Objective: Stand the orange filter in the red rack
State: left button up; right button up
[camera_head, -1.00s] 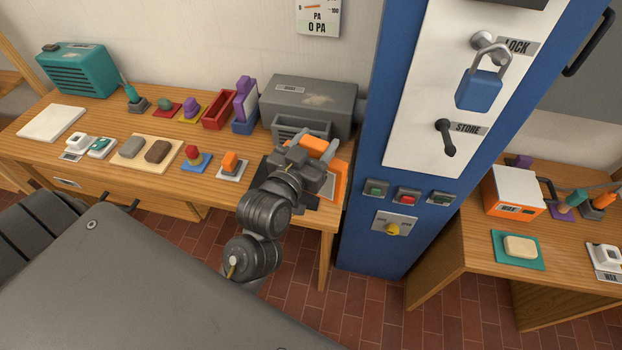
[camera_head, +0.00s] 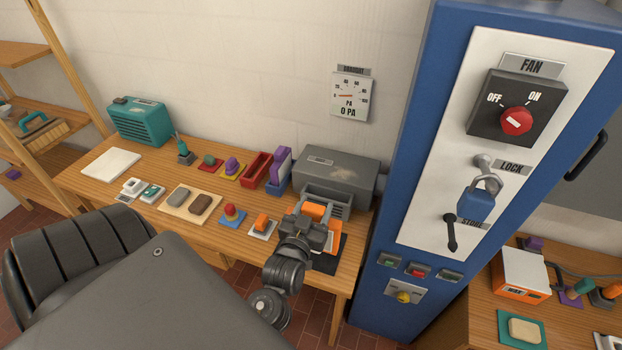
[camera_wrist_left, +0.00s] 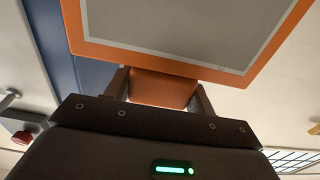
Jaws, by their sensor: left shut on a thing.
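The orange filter (camera_head: 313,210) is a flat panel with an orange frame and a grey middle. My left gripper (camera_head: 306,218) is shut on it, in front of the grey duct box. The left wrist view shows both fingers (camera_wrist_left: 158,92) on either side of the filter's orange tab, with the framed panel (camera_wrist_left: 190,52) beyond. In the head view the gripper hides much of the filter. The red rack (camera_head: 255,168) is an open slotted holder on the table's back part, left of the gripper; it looks empty. My right gripper is not in view.
A blue rack (camera_head: 277,184) holding a purple filter (camera_head: 279,163) stands right beside the red rack. The grey duct box (camera_head: 340,167) is behind my gripper. Small blocks on mats, such as an orange one (camera_head: 261,224), lie to the left. A blue cabinet (camera_head: 385,292) closes off the right.

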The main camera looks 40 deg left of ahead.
pick_arm(q)
jog(key=shift+w+a+f, duration=0.15)
jog(key=shift+w, duration=0.05)
jog(key=w+a+f+b, duration=0.7)
jog(key=w+f+b, duration=0.1)
jog(key=w+b, duration=0.1)
jog(key=shift+w+f, duration=0.4)
jog(key=shift+w, duration=0.45)
jog(key=shift+f, duration=0.1)
jog(key=f+b, duration=0.2)
jog(key=b, duration=0.1)
jog(key=f+b, duration=0.1)
jog(key=b, duration=0.1)
jog(key=shift+w+a+f, duration=0.2)
jog(key=shift+w+f, duration=0.15)
jog(key=shift+f, duration=0.05)
